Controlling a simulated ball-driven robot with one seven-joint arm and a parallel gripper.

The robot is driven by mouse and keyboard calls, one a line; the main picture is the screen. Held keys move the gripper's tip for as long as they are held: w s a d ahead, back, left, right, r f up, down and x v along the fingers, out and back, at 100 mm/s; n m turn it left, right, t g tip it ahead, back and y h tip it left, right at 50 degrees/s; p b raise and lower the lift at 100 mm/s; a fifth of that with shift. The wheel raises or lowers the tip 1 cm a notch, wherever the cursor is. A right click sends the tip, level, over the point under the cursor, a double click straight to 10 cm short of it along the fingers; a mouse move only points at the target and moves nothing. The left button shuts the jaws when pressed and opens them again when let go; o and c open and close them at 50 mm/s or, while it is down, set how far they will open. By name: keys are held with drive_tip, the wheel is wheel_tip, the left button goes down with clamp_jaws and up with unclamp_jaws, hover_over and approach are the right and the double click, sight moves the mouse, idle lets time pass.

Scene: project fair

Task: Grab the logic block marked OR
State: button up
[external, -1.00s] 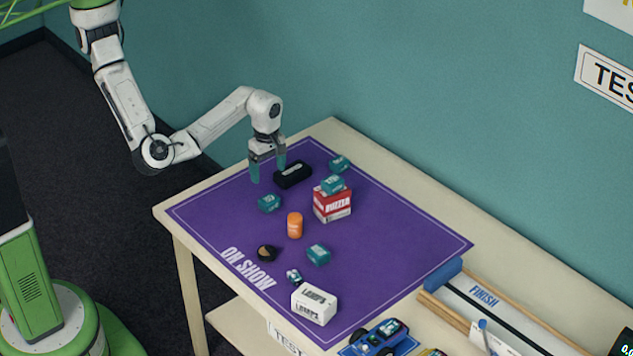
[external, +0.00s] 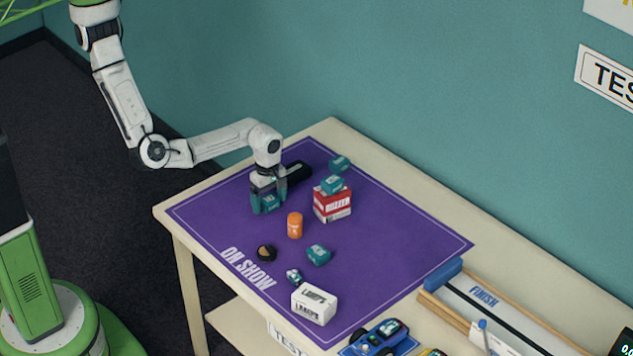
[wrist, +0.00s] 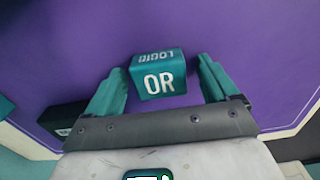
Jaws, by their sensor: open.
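The teal logic block (wrist: 158,76) shows white letters OR in the wrist view, with LOGIC on its other face. It sits on the purple mat (wrist: 60,60), between the tips of my gripper (wrist: 157,88). The fingers are open, one on each side, with a visible gap to the block. In the external view the block (external: 269,202) shows between the teal fingers of my gripper (external: 268,205), low over the mat.
A black object (external: 298,172) is just behind my gripper. An orange can (external: 295,225) stands to its right.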

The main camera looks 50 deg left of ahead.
drive_tip(key=shift+c, duration=0.3)
drive_tip(key=c, duration=1)
drive_tip(key=shift+r, duration=0.1)
